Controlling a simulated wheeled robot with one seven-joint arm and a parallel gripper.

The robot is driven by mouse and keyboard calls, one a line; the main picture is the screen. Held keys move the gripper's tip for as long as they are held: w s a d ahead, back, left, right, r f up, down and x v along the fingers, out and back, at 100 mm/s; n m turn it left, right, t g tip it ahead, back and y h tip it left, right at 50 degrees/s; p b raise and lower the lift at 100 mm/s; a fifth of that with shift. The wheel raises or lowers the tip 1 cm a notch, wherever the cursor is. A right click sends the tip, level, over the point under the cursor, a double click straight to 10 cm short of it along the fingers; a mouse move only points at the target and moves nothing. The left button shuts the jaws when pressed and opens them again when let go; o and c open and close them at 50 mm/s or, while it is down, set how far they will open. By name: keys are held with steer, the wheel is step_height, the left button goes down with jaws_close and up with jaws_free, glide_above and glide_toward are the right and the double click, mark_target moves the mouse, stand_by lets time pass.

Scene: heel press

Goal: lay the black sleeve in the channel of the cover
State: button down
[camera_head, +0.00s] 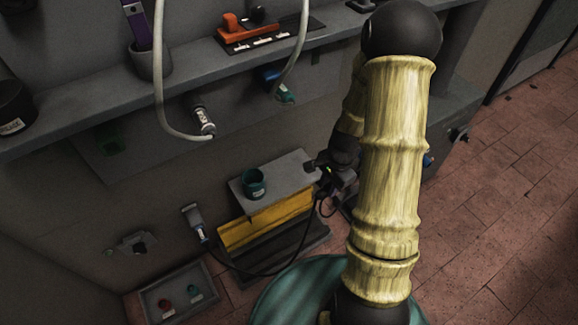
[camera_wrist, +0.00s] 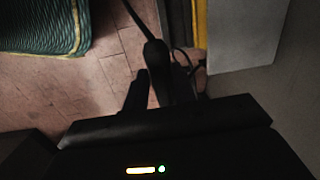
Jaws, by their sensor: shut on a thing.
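My gripper (camera_head: 325,174) is at the right end of a grey slab, partly behind my own arm. In the wrist view my gripper (camera_wrist: 158,82) is shut on a thick black piece, which looks like the black sleeve (camera_wrist: 155,52). A thin black cable runs out of the sleeve's far end. A yellow long part (camera_head: 262,224), possibly the cover, lies under the slab with a lengthwise step or groove. Its yellow edge (camera_wrist: 200,22) also shows in the wrist view, to the right of the sleeve. I cannot tell the channel clearly. The sleeve is apart from the yellow part.
A teal cup (camera_head: 254,184) stands on the grey slab (camera_head: 290,172). The black cable (camera_head: 262,274) loops from a wall connector (camera_head: 195,222) towards my gripper. A tray (camera_head: 180,291) with small red and green parts lies at lower left. A shelf (camera_head: 190,72) and hanging hoses are above.

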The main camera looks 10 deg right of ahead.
steer(key=w+a+f+b, duration=0.1)
steer(key=w+a, duration=0.1)
steer(key=w, duration=0.6)
steer(key=w+a+f+b, duration=0.1)
steer(key=w+a+b, duration=0.1)
steer(key=w, duration=0.6)
steer(key=shift+a+b, duration=0.3)
steer(key=shift+a, duration=0.3)
steer(key=shift+f, duration=0.15)
step_height(320, 180, down, 5)
steer(key=b, duration=0.2)
steer(key=shift+b, duration=0.4)
steer(key=shift+w+a, duration=0.1)
steer(key=shift+w, duration=0.1)
